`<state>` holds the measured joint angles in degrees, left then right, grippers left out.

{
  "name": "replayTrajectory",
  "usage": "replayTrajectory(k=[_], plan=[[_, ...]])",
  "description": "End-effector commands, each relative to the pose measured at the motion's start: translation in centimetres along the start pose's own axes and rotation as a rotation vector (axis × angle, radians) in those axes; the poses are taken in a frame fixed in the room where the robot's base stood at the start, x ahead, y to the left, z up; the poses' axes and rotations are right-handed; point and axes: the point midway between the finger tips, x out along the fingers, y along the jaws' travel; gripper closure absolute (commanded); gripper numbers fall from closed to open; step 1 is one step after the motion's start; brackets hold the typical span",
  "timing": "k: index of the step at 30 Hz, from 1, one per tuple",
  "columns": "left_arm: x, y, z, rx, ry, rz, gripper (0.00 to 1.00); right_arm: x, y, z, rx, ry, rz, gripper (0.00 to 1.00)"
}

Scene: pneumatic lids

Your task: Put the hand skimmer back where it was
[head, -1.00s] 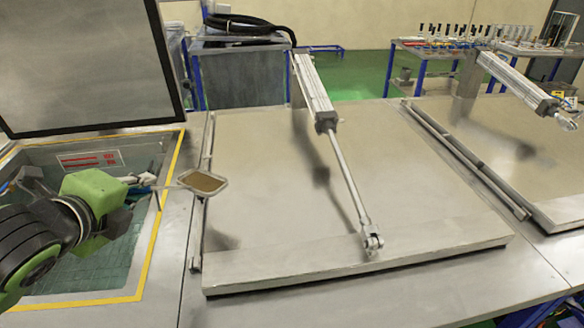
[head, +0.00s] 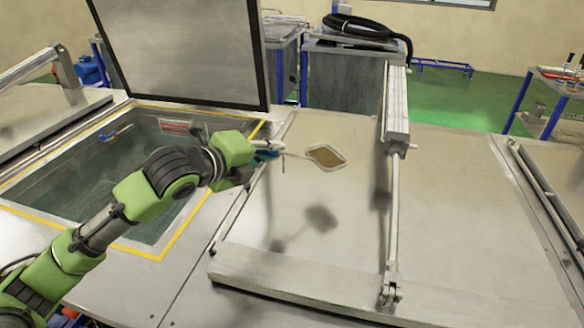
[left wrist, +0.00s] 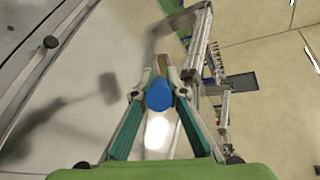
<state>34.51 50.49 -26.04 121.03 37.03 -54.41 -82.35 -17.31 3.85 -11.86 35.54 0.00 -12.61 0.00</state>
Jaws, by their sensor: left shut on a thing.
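The hand skimmer has a flat, roughly square brown head with a pale rim (head: 326,157) and a thin handle. My left gripper (head: 268,150) is shut on its handle and holds it in the air above the closed steel lid (head: 290,215), left of the pneumatic cylinder. Its shadow falls on the lid, apart from it. In the left wrist view the blue handle end (left wrist: 159,95) sits between the two fingers of the left gripper (left wrist: 158,84); the skimmer head is mostly hidden there. My right gripper is not in view.
An open tank (head: 150,180) with a yellow border lies at left, its raised lid (head: 180,50) standing behind it. A blue-handled thing (head: 115,133) shows in the tank. The pneumatic cylinder (head: 396,105) with its rod crosses the closed lid. A black hose (head: 365,28) lies on a cabinet behind.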

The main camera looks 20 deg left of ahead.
Motion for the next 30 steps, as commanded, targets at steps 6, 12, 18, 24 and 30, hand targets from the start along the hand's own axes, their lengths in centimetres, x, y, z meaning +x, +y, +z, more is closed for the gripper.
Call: replayTrajectory(k=[6, 12, 18, 24, 30], plan=[[5.1, 1.9, 0.0, -0.006, 0.003, 0.001, 1.00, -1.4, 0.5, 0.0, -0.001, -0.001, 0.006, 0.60], [7.6, 3.5, -0.2, -0.001, 0.000, -0.001, 1.00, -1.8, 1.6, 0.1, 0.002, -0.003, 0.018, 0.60], [8.9, 4.7, -0.6, -0.003, 0.003, 0.001, 1.00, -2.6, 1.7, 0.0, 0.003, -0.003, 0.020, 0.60], [9.6, 6.7, -1.3, -0.001, 0.001, -0.002, 1.00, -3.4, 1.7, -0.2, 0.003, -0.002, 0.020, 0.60], [9.7, 6.8, -1.3, 0.001, 0.000, -0.003, 1.00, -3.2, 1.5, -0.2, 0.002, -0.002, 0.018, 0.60]])
